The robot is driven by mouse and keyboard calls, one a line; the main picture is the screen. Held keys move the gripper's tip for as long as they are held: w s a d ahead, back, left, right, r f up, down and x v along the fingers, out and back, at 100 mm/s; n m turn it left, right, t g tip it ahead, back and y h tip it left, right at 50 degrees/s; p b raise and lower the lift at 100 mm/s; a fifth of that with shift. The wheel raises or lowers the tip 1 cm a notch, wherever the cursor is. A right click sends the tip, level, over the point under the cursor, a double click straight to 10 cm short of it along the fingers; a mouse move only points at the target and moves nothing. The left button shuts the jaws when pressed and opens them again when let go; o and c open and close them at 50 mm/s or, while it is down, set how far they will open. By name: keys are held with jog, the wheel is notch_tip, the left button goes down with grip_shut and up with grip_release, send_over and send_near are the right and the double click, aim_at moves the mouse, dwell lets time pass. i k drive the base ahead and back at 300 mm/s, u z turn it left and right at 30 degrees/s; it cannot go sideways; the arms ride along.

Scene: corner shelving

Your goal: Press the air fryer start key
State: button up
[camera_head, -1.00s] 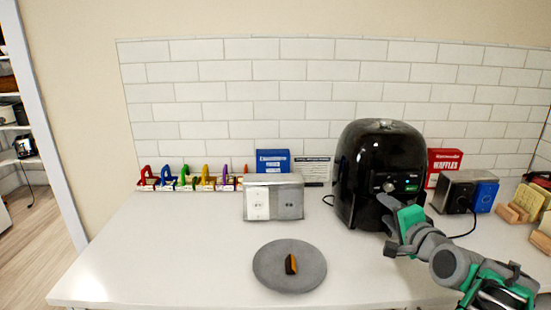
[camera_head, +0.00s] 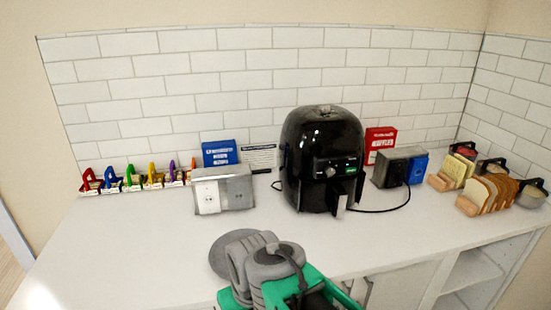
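The black air fryer (camera_head: 308,140) stands upright on the white counter against the tiled wall. Its front has a round knob (camera_head: 331,172) and a small green-lit panel (camera_head: 350,170). The start key is too small to tell apart on that front. The handle (camera_head: 340,202) sticks out below the panel. My grey and green arm links show at the bottom centre, well in front of the air fryer and apart from it. I cannot make out the gripper's fingers in this view.
A grey round plate (camera_head: 222,256) is partly hidden by my arm. A silver toaster-like box (camera_head: 222,190), a second metal box (camera_head: 398,167) and bread slices (camera_head: 490,195) stand along the counter. The counter before the air fryer (camera_head: 400,235) is clear.

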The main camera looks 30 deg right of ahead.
aim_at(350, 170)
jog(key=z, duration=1.3)
